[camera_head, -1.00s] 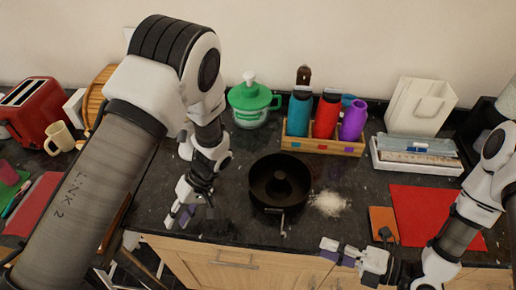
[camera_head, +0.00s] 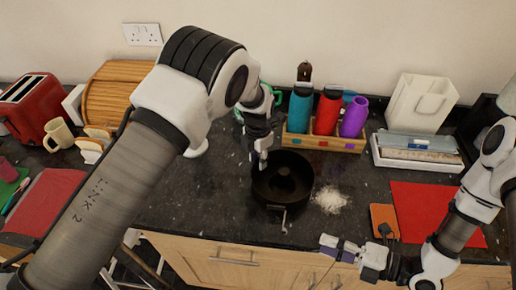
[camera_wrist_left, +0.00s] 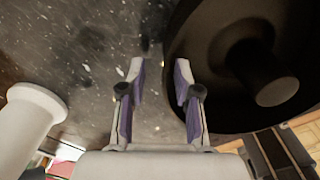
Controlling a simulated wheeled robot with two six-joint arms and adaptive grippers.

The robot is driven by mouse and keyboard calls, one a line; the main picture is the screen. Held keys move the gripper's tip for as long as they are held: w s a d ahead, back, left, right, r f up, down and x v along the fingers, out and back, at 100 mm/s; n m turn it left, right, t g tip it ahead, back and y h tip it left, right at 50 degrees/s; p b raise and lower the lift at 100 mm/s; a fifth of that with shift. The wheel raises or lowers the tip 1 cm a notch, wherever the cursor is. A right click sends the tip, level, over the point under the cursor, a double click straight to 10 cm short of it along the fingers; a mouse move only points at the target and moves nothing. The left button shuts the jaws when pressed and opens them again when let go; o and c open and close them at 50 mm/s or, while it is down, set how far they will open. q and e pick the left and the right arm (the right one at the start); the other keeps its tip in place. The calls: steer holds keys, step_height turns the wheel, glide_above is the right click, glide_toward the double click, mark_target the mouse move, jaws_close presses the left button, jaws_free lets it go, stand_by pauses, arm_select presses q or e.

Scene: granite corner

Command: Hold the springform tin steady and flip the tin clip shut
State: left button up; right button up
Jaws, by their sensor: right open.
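The black springform tin (camera_head: 300,197) stands on the dark granite counter, with a tube rising in its middle. Its metal clip (camera_head: 284,220) sticks out from the front wall toward the counter edge. My left gripper (camera_head: 262,160) is at the tin's back left rim. In the left wrist view my left gripper (camera_wrist_left: 158,75) is open, its fingers apart; the right finger overlaps the rim of the tin (camera_wrist_left: 205,50) and the left one is over bare counter. I cannot tell whether either touches. My right gripper (camera_head: 338,248) is open and empty, front right of the clip.
A pile of white powder (camera_head: 331,200) lies right of the tin. A wooden rack of bottles (camera_head: 297,141) stands behind it. An orange block (camera_head: 383,218) and a red mat (camera_head: 425,212) lie to the right. The front counter edge (camera_head: 230,244) is close to the tin.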

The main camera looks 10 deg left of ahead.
arm_select(q)
steer(key=shift+f, duration=0.9)
jaws_close()
